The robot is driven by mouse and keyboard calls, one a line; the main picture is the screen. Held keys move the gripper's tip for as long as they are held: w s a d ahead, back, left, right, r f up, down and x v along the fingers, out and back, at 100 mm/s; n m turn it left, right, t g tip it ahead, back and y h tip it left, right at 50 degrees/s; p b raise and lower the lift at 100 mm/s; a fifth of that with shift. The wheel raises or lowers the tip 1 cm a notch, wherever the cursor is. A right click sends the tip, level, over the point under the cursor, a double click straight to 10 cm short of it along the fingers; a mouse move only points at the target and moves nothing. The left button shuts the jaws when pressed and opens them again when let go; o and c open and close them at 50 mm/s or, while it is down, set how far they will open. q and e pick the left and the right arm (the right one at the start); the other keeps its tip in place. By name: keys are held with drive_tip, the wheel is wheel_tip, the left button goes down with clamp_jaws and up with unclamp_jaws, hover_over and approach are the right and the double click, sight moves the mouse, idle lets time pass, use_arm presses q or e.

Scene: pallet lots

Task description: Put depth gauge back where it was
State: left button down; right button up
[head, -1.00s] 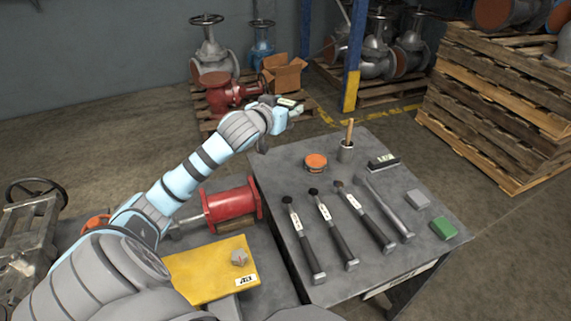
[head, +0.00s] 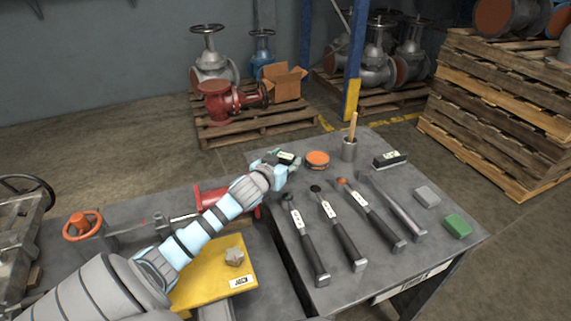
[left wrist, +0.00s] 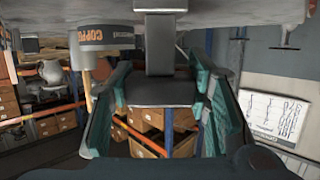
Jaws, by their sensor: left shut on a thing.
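My left gripper (head: 284,164) is over the far left corner of the grey table (head: 268,156). It is shut on the depth gauge (head: 288,157), a small dark thing with a pale label. In the left wrist view the gauge (left wrist: 160,92) shows as a dark cross-piece between the green fingers, with a stem reaching up toward the tabletop, which appears at the top. I cannot tell whether it touches the table. My right gripper is not in view.
An orange-topped tin (head: 317,159) is just right of the gripper, and a cup with a wooden handle (head: 349,148) stands beyond it. A labelled black block (head: 389,160), several hammers (head: 340,232), a grey block (head: 427,196) and a green block (head: 458,225) lie on the table.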

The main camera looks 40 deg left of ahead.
use_arm(q)
drive_tip(key=c, duration=0.9)
unclamp_jaws()
drive_tip(key=shift+o, duration=0.2)
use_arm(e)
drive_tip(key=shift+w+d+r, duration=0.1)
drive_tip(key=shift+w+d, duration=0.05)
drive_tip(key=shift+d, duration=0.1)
use_arm(q)
drive_tip(key=shift+s+d+r+p, duration=0.15)
drive_tip(key=shift+s+p, duration=0.15)
drive_tip(key=shift+s, duration=0.1)
drive_tip(key=p+v, duration=0.4)
drive_tip(key=v, duration=0.6)
drive_tip(key=shift+s+r, duration=0.2)
drive_tip(key=shift+s, duration=0.1)
drive_tip(key=shift+s+d, duration=0.1)
drive_tip(key=shift+s, duration=0.1)
drive_tip(key=shift+f, duration=0.1)
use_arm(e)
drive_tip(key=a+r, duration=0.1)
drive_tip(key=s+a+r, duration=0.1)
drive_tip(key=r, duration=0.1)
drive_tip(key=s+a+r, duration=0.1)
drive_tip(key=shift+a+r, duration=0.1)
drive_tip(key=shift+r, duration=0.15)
